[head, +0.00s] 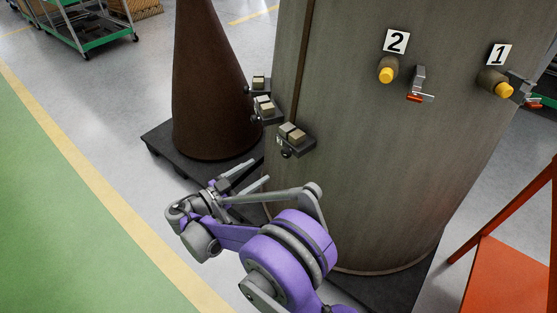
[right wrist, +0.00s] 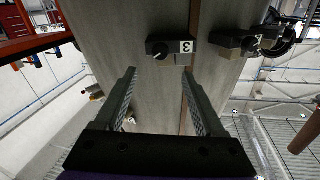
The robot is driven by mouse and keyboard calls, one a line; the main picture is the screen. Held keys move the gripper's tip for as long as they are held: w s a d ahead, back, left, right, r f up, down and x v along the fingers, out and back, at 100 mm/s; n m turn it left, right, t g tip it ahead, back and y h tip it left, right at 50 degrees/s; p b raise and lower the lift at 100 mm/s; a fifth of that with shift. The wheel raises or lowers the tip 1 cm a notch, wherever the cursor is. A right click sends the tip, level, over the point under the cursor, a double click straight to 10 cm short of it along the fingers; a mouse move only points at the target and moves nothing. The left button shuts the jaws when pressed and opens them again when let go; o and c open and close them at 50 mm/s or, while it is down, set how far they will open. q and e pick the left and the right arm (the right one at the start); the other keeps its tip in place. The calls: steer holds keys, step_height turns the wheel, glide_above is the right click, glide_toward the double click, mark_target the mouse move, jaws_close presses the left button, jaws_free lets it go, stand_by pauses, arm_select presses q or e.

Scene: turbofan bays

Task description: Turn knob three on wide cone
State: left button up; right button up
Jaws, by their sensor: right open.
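The wide grey cone (head: 340,110) stands upright at the centre right. In the right wrist view, knob three, a black round knob (right wrist: 159,49), sits beside a "3" label (right wrist: 186,46) on the cone's side (right wrist: 155,90). My right gripper (head: 261,171) is open and empty, below and left of the nearest side bracket (head: 295,138) in the head view. That bracket's number is unreadable there. In the right wrist view, the gripper's fingertips (right wrist: 158,70) straddle the space just below knob three, apart from it. My left gripper is not in view.
Yellow knobs stand by labels "2" (head: 387,74) and "1" (head: 497,84), with red-tipped fittings nearby. A brown cone (head: 208,90) stands on a dark pallet behind. More brackets (head: 265,108) line the cone's left side. An orange frame (head: 493,270) is at right; left floor is open.

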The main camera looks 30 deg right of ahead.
mark_target(284, 155)
steer(key=d, duration=0.3)
steer(key=w+d, duration=0.1)
steer(key=d, duration=0.2)
steer(key=w+d+b, duration=0.1)
steer(key=d, duration=0.2)
steer(key=shift+d, duration=0.25)
jaws_close()
